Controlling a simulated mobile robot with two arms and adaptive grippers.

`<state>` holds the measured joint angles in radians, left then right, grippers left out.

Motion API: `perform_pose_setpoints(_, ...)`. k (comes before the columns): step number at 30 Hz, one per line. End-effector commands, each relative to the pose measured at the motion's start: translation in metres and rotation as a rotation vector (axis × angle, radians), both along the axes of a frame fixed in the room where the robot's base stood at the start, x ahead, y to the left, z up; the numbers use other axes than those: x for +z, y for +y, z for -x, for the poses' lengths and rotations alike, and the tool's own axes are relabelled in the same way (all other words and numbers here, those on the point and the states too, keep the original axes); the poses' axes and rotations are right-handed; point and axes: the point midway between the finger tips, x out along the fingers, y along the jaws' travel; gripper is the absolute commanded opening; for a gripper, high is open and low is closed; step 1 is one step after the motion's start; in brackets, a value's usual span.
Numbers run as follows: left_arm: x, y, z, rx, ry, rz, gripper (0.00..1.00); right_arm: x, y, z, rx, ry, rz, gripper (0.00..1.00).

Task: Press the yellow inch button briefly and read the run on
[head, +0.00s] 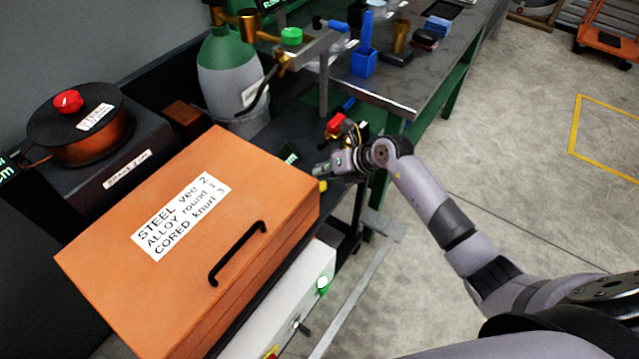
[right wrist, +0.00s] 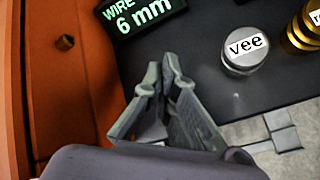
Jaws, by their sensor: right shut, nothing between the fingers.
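My right gripper (head: 322,170) is shut and empty, just beyond the right corner of the orange box. In the right wrist view its fingertips (right wrist: 168,75) are together above a dark surface. A small yellow piece (head: 323,186) shows beside the box corner, close to the fingers; I cannot tell whether it is the inch button. A white control panel (head: 305,290) sits below the box, with a lit green button (head: 322,285), a black switch (head: 304,328) and a red and yellow part (head: 271,352) cut by the frame edge. My left gripper is not in view.
The orange box (head: 120,265) with a black handle (head: 237,253) stands over the panel. A display reading WIRE 6 mm (right wrist: 143,18), a silver roll marked vee (right wrist: 245,50) and a brass roll (right wrist: 303,28) lie near the right gripper. Free floor (head: 530,150) is at right.

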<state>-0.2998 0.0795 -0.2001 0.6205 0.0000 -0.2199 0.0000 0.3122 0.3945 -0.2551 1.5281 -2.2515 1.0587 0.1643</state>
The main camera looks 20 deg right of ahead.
Motion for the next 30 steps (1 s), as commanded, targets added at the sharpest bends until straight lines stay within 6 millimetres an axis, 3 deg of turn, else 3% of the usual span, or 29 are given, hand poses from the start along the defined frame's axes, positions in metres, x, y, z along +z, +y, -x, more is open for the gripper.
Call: perform_pose_setpoints(30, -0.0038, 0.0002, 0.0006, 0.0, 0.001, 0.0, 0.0, -0.0084, -0.0001, 0.0001, 0.0, 0.0, 0.0, 0.0)
